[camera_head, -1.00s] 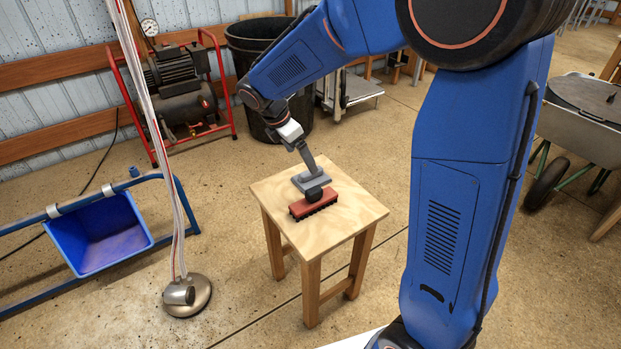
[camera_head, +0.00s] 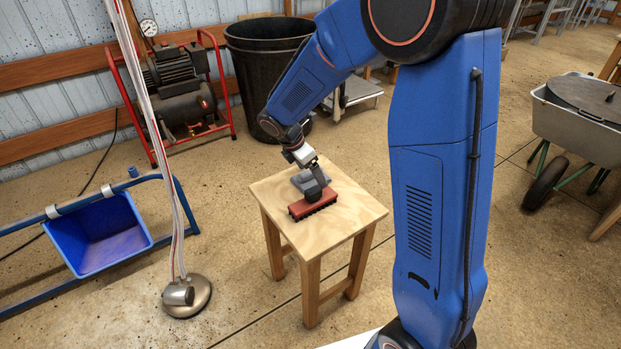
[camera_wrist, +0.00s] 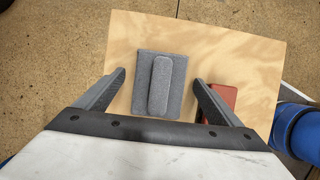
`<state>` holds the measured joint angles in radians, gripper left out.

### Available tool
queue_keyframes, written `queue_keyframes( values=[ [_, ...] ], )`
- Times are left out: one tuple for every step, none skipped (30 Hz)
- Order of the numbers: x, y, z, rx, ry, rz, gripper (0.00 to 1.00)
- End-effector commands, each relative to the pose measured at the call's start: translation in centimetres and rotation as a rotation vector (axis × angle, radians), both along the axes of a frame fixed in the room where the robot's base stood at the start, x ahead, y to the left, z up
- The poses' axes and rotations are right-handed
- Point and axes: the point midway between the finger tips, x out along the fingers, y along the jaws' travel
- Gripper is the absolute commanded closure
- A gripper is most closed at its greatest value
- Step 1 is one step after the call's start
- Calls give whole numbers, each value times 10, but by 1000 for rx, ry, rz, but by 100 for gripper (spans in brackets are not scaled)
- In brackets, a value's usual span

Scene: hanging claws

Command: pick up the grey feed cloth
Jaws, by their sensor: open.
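The grey feed cloth (camera_wrist: 168,85) lies flat on a small wooden table, a folded square with a raised rounded strip along its middle. In the head view the cloth (camera_head: 304,181) is partly hidden by my gripper. My gripper (camera_wrist: 160,78) is open and empty. In the wrist view its fingers show on either side of the cloth, the left fingertip close to its left edge and the right one by its right edge. In the head view my gripper (camera_head: 319,181) is low over the tabletop; I cannot tell its exact height.
A red brush (camera_head: 314,205) with dark bristles lies right beside the cloth, partly behind my right finger in the wrist view. The wooden table (camera_head: 350,215) has bare top around both. A hanging hose bundle (camera_head: 160,130) and a blue bin (camera_head: 108,240) stand left.

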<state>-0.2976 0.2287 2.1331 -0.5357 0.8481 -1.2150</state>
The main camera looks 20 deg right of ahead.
Motion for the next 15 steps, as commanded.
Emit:
queue_keyframes(
  values=[
    [0,0,0,0,-1,0,12],
    [0,0,0,0,-1,0,12],
    [0,0,0,0,-1,0,12],
    [0,0,0,0,-1,0,12],
    [0,0,0,0,-1,0,12],
    [0,0,0,0,0,0,21],
    [0,0,0,0,0,0,28],
    [0,0,0,0,0,0,36],
    [0,0,0,0,0,0,45],
    [0,0,0,0,0,0,52],
    [0,0,0,0,0,0,57],
    [0,0,0,0,0,0,57],
    [0,0,0,0,0,0,57],
    [0,0,0,0,0,0,60],
    [0,0,0,0,0,0,60]
  ],
)
